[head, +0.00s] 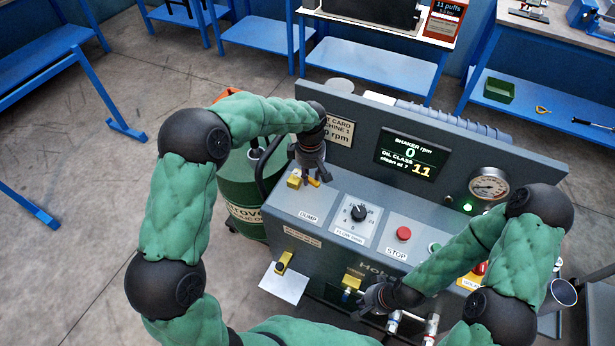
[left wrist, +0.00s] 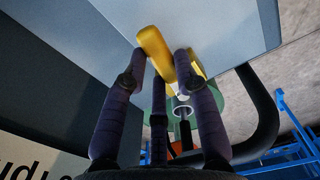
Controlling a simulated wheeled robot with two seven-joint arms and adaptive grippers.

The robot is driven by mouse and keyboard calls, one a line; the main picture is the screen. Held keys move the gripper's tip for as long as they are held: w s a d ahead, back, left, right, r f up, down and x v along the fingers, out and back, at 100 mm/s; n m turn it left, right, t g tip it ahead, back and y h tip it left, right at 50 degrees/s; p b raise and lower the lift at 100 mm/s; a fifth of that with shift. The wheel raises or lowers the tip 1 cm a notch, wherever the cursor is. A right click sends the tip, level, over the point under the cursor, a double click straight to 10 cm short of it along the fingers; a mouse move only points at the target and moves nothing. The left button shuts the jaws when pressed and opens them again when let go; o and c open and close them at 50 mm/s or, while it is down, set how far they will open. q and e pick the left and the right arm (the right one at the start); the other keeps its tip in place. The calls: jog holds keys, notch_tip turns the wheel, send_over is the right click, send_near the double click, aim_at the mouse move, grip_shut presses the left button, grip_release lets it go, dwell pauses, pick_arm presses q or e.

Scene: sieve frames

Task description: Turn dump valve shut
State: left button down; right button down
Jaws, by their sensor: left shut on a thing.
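The dump valve's yellow handle (head: 294,182) is on the left end of the grey machine's panel, behind the DUMP label (head: 308,217). My left gripper (head: 305,176) reaches down from above and is shut on this handle. In the left wrist view the yellow handle (left wrist: 153,44) runs between the fingers (left wrist: 162,58) of my left gripper. The fingers hide part of the handle in the head view. My right gripper (head: 363,304) is low at the machine's front, close to a yellow fitting (head: 351,281). Its fingers are too small to tell whether they are open.
A pressure gauge (head: 488,185) is at right. A green drum (head: 245,190) stands left of the machine. Blue benches line the back.

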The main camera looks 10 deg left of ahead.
pick_arm(q)
jog(key=shift+w+d+n, duration=0.1)
jog(key=shift+w+n, duration=0.35)
jog(key=shift+n, duration=0.45)
jog(key=c, duration=0.9)
grip_release()
jog(key=shift+c, duration=0.2)
notch_tip(320, 180, up, 12)
